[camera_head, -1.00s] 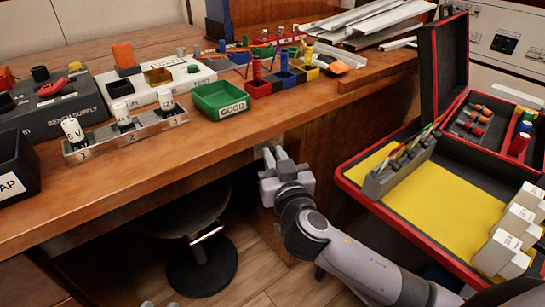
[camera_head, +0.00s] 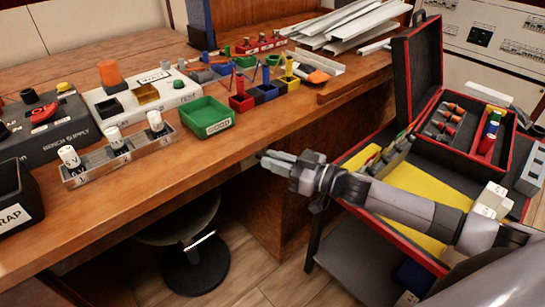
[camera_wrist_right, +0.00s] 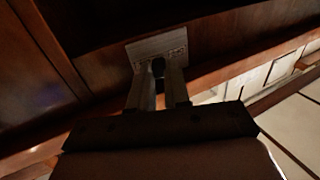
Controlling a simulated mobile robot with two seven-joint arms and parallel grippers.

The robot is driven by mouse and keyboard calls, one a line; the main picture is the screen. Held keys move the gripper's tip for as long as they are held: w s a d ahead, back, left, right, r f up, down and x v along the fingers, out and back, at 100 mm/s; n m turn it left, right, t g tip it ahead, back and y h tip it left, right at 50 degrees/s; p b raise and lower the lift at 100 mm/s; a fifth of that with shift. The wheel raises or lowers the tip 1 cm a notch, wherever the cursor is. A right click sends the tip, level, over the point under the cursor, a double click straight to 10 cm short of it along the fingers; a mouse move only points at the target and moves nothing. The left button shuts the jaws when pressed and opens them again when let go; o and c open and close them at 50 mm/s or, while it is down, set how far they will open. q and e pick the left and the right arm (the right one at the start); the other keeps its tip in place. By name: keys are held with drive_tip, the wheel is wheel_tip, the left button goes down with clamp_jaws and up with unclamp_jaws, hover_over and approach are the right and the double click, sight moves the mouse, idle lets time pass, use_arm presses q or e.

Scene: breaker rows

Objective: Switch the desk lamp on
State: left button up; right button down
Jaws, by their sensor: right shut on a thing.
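My right gripper (camera_head: 268,158) reaches in under the front edge of the workbench. In the right wrist view its two fingers (camera_wrist_right: 158,82) are close together, shut on a small dark knob (camera_wrist_right: 158,67). The knob stands in front of a pale plate (camera_wrist_right: 160,48) with dark marks on a wooden face. The marks are too blurred to read. In the head view the knob and plate are hidden. I cannot make out a desk lamp in either view. My left gripper is not in view.
The workbench (camera_head: 150,205) carries a green tray (camera_head: 207,117), small coloured bins (camera_head: 267,92) and a grey bench supply (camera_head: 45,125). A stool (camera_head: 195,268) stands below the bench.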

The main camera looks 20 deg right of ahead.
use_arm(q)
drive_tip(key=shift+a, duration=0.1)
use_arm(e)
drive_tip(key=shift+w+d+n+g+y, duration=0.3)
drive_tip(key=shift+n+g+y, duration=0.2)
drive_tip(key=shift+g+y, duration=0.1)
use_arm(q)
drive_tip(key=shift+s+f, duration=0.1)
use_arm(e)
drive_tip(key=c, duration=1.1)
unclamp_jaws()
use_arm(q)
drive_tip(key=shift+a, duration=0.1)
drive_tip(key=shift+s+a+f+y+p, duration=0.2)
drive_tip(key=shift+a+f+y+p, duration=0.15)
drive_tip(key=shift+p, duration=0.4)
use_arm(e)
drive_tip(key=v, duration=0.7)
drive_tip(key=shift+d, duration=0.1)
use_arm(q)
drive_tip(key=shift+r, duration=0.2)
